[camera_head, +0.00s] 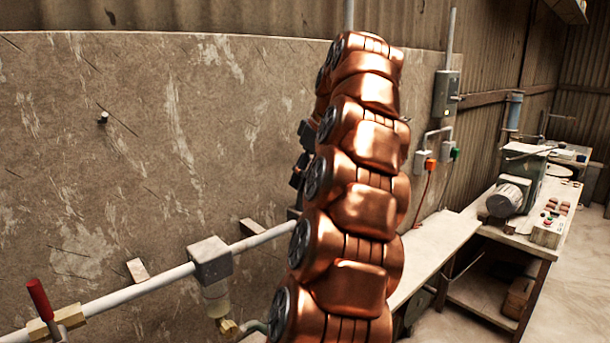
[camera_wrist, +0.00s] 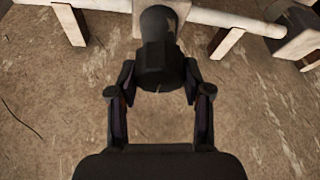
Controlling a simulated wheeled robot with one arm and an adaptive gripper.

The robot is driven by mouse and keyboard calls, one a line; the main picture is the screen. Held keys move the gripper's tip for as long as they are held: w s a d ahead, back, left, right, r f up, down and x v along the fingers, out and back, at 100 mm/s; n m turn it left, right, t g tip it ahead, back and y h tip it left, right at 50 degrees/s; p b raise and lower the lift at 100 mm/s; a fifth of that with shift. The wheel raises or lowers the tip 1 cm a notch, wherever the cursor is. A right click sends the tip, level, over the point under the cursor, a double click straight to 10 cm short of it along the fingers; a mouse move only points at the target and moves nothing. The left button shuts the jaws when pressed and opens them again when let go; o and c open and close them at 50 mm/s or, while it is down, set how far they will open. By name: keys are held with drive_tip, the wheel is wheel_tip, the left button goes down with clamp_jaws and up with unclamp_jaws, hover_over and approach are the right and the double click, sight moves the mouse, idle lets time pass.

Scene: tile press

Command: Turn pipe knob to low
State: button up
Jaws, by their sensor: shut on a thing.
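The pipe knob (camera_wrist: 157,45) is a dark, faceted cylinder at the upper middle of the wrist view, in front of a white pipe (camera_wrist: 215,14). My gripper (camera_wrist: 160,80) is shut on the knob, with one finger on each side of its lower end. The knob's pointer and any low marking are not readable. In the head view my copper arm stands in the middle and hides the knob; dark parts at the arm's left edge are too unclear to tell apart.
The pipe (camera_head: 150,284) runs along a stained wall panel (camera_head: 150,150), with a grey box fitting (camera_head: 210,262) and a red-handled valve (camera_head: 40,300) on the left. A workbench (camera_head: 500,228) with a motor (camera_head: 505,198) stands on the right. Floor shows at lower right.

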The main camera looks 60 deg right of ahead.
drive_tip(key=o, duration=1.2)
drive_tip(key=shift+c, duration=0.2)
drive_tip(key=shift+f+m+h+b, duration=0.1)
drive_tip(key=shift+m+h+b, duration=0.3)
drive_tip(key=shift+m+b, duration=0.45)
drive_tip(key=m+h, duration=0.1)
drive_tip(key=m, duration=0.2)
drive_tip(key=shift+m+g, duration=0.3)
drive_tip(key=shift+m, duration=0.05)
drive_tip(key=m, duration=0.2)
drive_tip(key=m+g+h, duration=0.1)
drive_tip(key=m, duration=0.1)
drive_tip(key=shift+s+r+p, duration=0.1)
drive_tip(key=shift+r+p, duration=0.1)
drive_tip(key=shift+p, duration=0.1)
drive_tip(key=m+g+p, duration=0.1)
drive_tip(key=m, duration=0.1)
drive_tip(key=m+h+p, duration=0.1)
drive_tip(key=m+p, duration=0.1)
drive_tip(key=m, duration=0.1)
drive_tip(key=shift+m+g+p, duration=0.3)
drive_tip(key=shift+g, duration=0.1)
drive_tip(key=shift+m+g+h+p, duration=0.3)
drive_tip(key=shift+m+g+p, duration=0.6)
drive_tip(key=shift+m+p, duration=1.15)
drive_tip(key=shift+m, duration=0.45)
